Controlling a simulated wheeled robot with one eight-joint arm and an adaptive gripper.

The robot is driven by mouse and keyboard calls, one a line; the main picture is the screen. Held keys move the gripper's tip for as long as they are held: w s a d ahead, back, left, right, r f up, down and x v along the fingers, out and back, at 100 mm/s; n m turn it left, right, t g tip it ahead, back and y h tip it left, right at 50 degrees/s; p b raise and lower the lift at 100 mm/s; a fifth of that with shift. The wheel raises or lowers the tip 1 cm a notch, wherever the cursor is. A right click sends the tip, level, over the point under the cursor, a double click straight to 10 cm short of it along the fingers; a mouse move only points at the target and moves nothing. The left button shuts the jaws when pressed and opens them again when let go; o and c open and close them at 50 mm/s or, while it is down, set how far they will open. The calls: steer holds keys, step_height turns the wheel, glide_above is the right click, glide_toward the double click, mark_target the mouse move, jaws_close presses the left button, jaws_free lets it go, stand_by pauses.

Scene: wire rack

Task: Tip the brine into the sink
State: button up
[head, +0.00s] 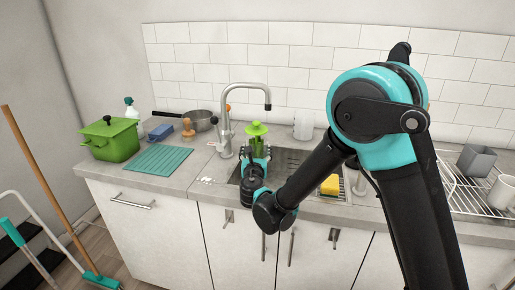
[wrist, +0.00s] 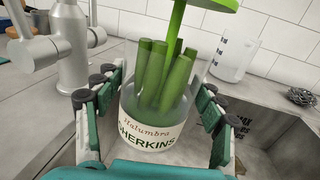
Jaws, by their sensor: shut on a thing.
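A clear jar of gherkins (wrist: 150,135) with a "GHERKINS" label stands upright, or nearly so, between my fingers in the wrist view. Several green gherkins (wrist: 152,72) stick up in it, with a green stem and disc (wrist: 212,4) rising above. The brine's level is hard to make out. My gripper (head: 255,163) is shut on the jar, at the left part of the sink (head: 291,158) near the tap (head: 226,135). In the head view the green top (head: 257,129) shows above my gripper, while most of the jar is hidden.
A yellow sponge (head: 330,185) lies at the sink's right side. A clear measuring cup (wrist: 234,57) and a steel scourer (wrist: 301,96) are behind the sink. A wire rack (head: 463,190) is on the right; a teal mat (head: 159,160) and green pot (head: 112,140) are left.

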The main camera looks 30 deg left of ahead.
steer(key=m, duration=0.1)
steer(key=d+r+m, duration=0.1)
steer(key=d+m, duration=0.1)
steer(key=m, duration=0.1)
steer(key=shift+w+d+r+t, duration=0.1)
steer(key=shift+w+r+t, duration=0.2)
steer(key=shift+t, duration=0.1)
steer(key=shift+f, duration=0.1)
